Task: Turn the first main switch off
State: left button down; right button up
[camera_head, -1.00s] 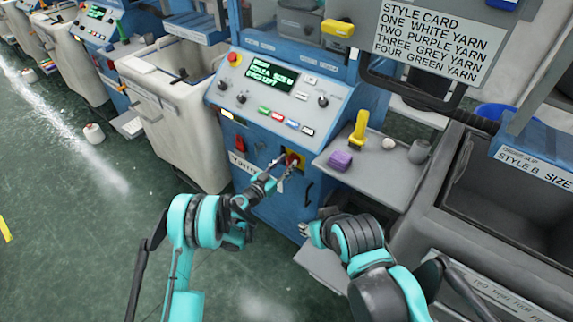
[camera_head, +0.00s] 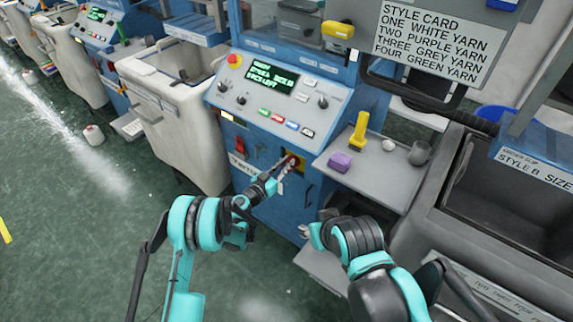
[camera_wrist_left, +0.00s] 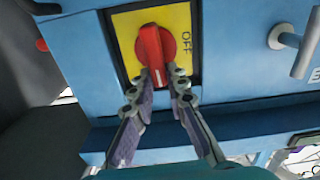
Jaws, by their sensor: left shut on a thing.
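The first main switch is a red rotary knob (camera_wrist_left: 153,46) on a yellow plate (camera_wrist_left: 123,32) with the word OFF at its right in the left wrist view. In the head view the red knob (camera_head: 291,161) sits low on the blue front of the nearest machine (camera_head: 262,213). My left gripper (camera_wrist_left: 164,77) is shut on the knob's handle, one finger on each side. It also shows in the head view (camera_head: 283,172). My right arm shows at the lower right, near the machine's front; its fingers are too hidden to judge.
A sloped panel with a lit display (camera_head: 272,76) and buttons is above the switch. A grey side shelf (camera_head: 372,182) holds a yellow thing (camera_head: 359,129), a purple block (camera_head: 340,162) and cups. A pale bin (camera_head: 205,128) stands left. The green floor in front is largely clear.

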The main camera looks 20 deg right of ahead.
pick_arm(q)
jog(key=shift+w+a+f+n, duration=0.3)
jog(key=shift+f+n, duration=0.1)
jog(key=shift+n, duration=2.45)
jog(key=shift+w+a+f+n, duration=0.15)
jog(key=shift+w+f+n, duration=0.25)
jog(key=shift+n, duration=2.5)
jog(key=shift+w+a+f+n, duration=0.25)
jog(key=shift+f+n, duration=0.2)
jog(key=shift+n, duration=2.4)
jog(key=c, duration=1.5)
grip_release()
